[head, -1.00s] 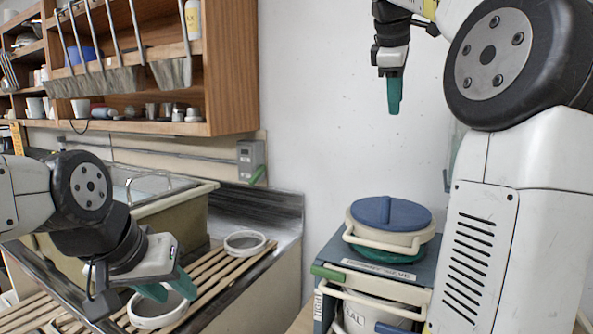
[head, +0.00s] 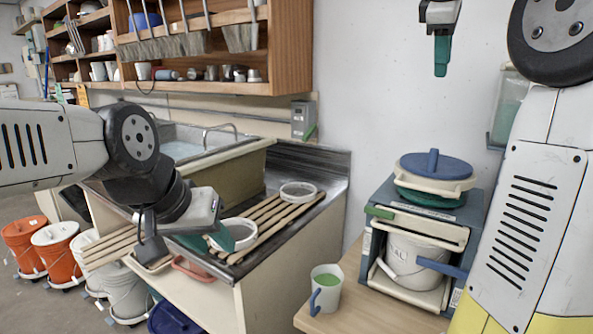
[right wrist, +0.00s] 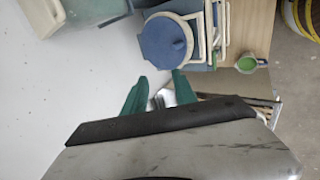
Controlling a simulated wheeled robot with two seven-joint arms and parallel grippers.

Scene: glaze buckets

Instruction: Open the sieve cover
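The sieve cover (head: 436,164) is a round blue lid with a raised ridge handle. It lies on a cream sieve frame (head: 452,185) above a green bowl (head: 430,198), on top of a blue-grey cabinet. In the right wrist view the cover (right wrist: 165,42) shows from above, beyond my fingers. My right gripper (head: 441,58) hangs well above the cover, apart from it. Its green fingers (right wrist: 158,86) are spread and empty in the wrist view. My left gripper (head: 207,240) is open over the slatted rack at the sink, near a white ring-shaped sieve (head: 238,233).
The cabinet (head: 375,205) holds a white bucket (head: 410,262) with a blue handle. A mug of green glaze (head: 326,285) stands on the wooden table (head: 365,310). Another white ring (head: 298,192) lies on the rack. Floor buckets (head: 57,245) stand at left; a wall is behind.

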